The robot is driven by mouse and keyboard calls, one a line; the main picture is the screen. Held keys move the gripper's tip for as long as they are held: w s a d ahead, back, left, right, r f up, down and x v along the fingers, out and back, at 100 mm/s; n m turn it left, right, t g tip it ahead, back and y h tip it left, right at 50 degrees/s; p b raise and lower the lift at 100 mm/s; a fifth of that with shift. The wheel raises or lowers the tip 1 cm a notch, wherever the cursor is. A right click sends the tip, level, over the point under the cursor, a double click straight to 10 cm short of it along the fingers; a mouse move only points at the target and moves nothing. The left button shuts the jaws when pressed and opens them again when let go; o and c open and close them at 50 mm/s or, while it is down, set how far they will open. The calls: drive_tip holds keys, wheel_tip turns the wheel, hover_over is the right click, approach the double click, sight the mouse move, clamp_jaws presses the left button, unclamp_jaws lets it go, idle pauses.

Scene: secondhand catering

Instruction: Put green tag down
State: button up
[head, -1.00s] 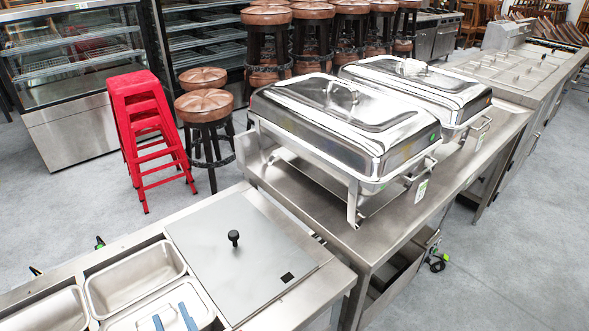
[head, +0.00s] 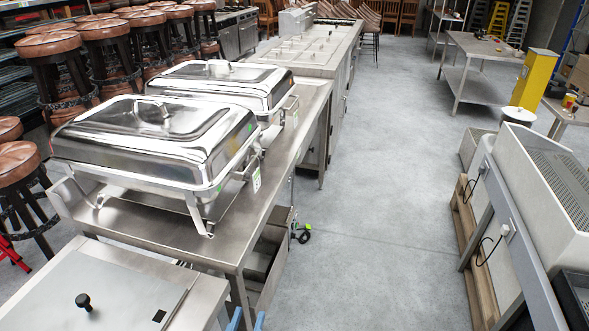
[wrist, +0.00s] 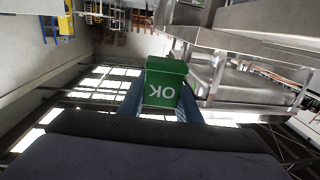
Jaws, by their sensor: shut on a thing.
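The green tag (wrist: 167,68) is a small green block with white "OK" lettering, upside down in the wrist view. My gripper (wrist: 162,103) has blue fingers on both sides of it and is shut on it. In the head view only the tips of my gripper (head: 247,321) show at the bottom edge, by the near counter's right end. The tag cannot be made out there.
Two steel chafing dishes, the near one (head: 155,145) and the far one (head: 225,88), stand on a steel table (head: 225,228). A grey lid (head: 105,296) covers part of the near counter. The floor (head: 370,200) to the right is clear, up to a white-grey unit (head: 540,185).

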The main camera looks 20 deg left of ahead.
drive_tip(key=w+d+f+m+h, duration=0.2)
drive_tip(key=w+d+h, duration=0.1)
drive_tip(key=d, duration=0.8)
drive_tip(key=w+d+f+m+g+h, duration=0.1)
drive_tip(key=w+d+f+m+h, duration=0.1)
drive_tip(key=d, duration=1)
drive_tip(key=w+d+f+m+g+h, duration=0.1)
drive_tip(key=w+d+f+m+h, duration=0.2)
drive_tip(key=d, duration=0.9)
drive_tip(key=w+h, duration=0.2)
drive_tip(key=w, duration=0.1)
drive_tip(key=shift+w+f+h+p, duration=0.3)
drive_tip(key=shift+w+f, duration=0.1)
